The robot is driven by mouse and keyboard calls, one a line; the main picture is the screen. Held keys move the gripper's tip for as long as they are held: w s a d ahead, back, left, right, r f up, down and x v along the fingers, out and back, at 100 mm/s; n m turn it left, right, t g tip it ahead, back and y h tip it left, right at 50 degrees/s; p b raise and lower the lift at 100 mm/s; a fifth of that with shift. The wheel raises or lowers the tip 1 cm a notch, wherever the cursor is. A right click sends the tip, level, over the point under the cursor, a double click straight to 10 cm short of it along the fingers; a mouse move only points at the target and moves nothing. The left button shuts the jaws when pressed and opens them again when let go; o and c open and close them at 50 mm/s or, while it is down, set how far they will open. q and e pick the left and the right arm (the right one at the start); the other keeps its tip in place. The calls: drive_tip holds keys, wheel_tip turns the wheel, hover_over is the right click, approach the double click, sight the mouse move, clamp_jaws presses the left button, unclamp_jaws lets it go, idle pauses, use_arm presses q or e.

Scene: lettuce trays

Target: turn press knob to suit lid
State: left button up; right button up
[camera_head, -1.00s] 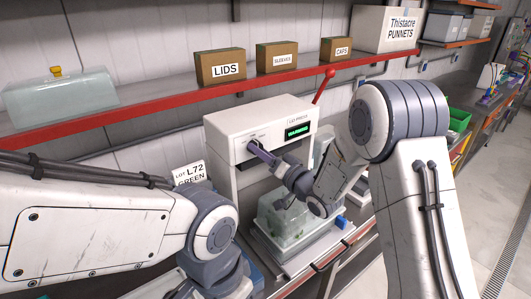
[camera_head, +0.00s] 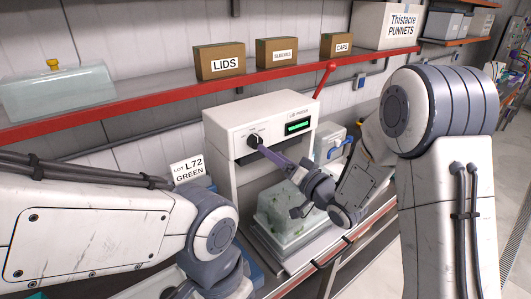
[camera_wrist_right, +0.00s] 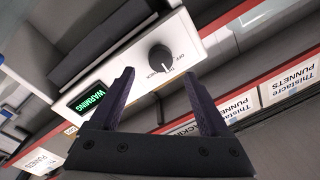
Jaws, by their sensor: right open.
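The white lid press (camera_head: 225,125) stands below the red shelf, with a black knob (camera_head: 254,141) on its front and a lit green display (camera_head: 298,127). In the right wrist view the knob (camera_wrist_right: 162,58) has a white pointer mark and printed labels around it, one reading OFF. The display there (camera_wrist_right: 89,101) reads WARMING. My right gripper (camera_wrist_right: 158,76) is open, its purple fingers apart just short of the knob with nothing between them. A clear tray with greenery (camera_head: 287,214) sits under the press head, partly behind my right wrist. My left gripper is out of frame.
A card (camera_head: 187,170) reading LOT L72 GREEN stands left of the press. The red-edged shelf (camera_head: 150,108) holds boxes marked LIDS (camera_head: 220,63), SLEEVES (camera_head: 277,53) and CAPS (camera_head: 336,44). A red-knobbed lever (camera_head: 323,80) rises at the press's right side.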

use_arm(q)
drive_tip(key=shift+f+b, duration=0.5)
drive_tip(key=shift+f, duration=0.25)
use_arm(e)
drive_tip(key=v, duration=0.5)
